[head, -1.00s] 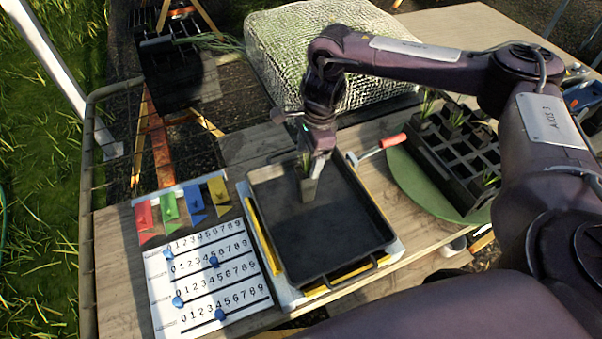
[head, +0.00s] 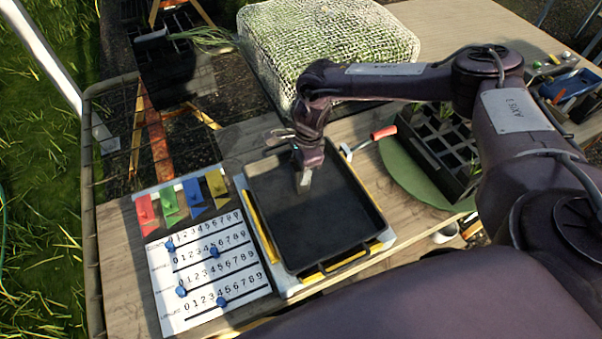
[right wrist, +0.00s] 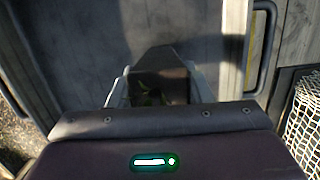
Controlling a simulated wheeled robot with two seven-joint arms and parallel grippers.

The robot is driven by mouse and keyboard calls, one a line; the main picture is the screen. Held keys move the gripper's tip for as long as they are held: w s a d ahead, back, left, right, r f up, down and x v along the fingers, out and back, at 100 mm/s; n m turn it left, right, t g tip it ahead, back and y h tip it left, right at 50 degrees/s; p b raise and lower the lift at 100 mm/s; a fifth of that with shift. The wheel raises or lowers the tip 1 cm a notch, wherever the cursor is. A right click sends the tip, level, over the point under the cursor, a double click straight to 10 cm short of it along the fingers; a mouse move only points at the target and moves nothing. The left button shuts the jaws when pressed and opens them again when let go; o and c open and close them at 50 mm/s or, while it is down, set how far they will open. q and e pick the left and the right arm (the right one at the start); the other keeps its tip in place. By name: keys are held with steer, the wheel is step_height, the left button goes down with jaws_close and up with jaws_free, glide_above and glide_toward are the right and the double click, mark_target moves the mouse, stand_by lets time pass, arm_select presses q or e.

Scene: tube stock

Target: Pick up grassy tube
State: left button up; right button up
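My right gripper (head: 304,176) points down over the black tray (head: 345,235). It is shut on a grassy tube, whose small grey end (head: 304,184) shows below the fingers in the head view. In the right wrist view the tube (right wrist: 160,72) is a dark shape between the two fingers (right wrist: 152,90), with a little green at its near end. Most of the tube and its grass is hidden by the gripper in the head view. Whether the tube touches the tray floor I cannot tell. My left gripper is not in view.
A black rack (head: 432,150) with some green tufts stands on a green round mat (head: 400,178) at right. A red-handled tool (head: 383,132) lies beside the tray. A number board (head: 210,270) and coloured flags (head: 180,200) are at left. A mesh-covered block (head: 330,45) stands behind.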

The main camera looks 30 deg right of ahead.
steer(key=c, duration=0.5)
steer(key=shift+r, duration=0.15)
